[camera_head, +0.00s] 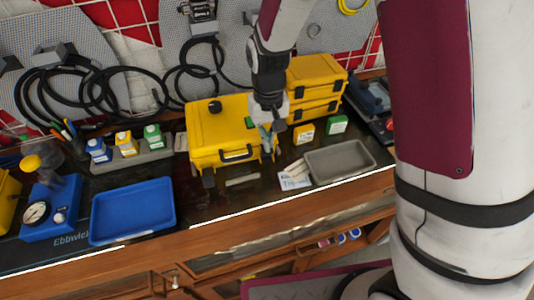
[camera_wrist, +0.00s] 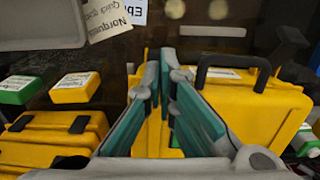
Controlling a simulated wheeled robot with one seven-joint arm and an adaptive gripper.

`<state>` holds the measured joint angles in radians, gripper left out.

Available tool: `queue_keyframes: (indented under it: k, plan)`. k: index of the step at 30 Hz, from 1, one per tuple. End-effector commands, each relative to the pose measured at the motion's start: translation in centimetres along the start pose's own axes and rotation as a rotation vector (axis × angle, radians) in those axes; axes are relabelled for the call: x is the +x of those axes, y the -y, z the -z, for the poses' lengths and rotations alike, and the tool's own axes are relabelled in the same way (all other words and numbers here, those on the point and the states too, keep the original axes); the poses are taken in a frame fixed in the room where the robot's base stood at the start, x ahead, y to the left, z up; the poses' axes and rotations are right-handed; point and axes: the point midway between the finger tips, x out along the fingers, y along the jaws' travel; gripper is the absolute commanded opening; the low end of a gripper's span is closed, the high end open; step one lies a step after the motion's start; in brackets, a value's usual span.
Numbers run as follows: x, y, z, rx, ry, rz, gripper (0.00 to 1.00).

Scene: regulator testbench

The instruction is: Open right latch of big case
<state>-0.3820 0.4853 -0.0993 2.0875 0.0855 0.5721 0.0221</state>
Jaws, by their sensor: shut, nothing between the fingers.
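The big yellow case (camera_head: 215,122) stands closed on the bench in the head view, its black handle (camera_head: 237,154) at the front. In the wrist view, the case (camera_wrist: 250,112) fills the right side, with its handle (camera_wrist: 232,64) raised towards the top. My gripper (camera_head: 268,150), with teal fingers, is at the front right corner of the case. In the wrist view my gripper (camera_wrist: 163,65) is shut and empty, beside the handle. The right latch is hidden behind the fingers, so I cannot tell its state or any contact.
Two stacked smaller yellow cases (camera_head: 318,80) stand right of the big case. A grey tray (camera_head: 340,160), a paper note (camera_head: 294,181) and small yellow (camera_head: 304,134) and green (camera_head: 337,125) boxes lie to the right. A blue tray (camera_head: 132,210) lies left.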

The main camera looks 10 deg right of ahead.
Motion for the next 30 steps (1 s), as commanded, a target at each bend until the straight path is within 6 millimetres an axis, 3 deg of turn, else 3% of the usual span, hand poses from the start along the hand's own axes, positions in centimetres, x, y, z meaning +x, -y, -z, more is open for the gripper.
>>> queue_keyframes:
  k: [30]
  plan:
    - [2.4,-0.1,0.0,0.001,0.002,-0.001,0.0]
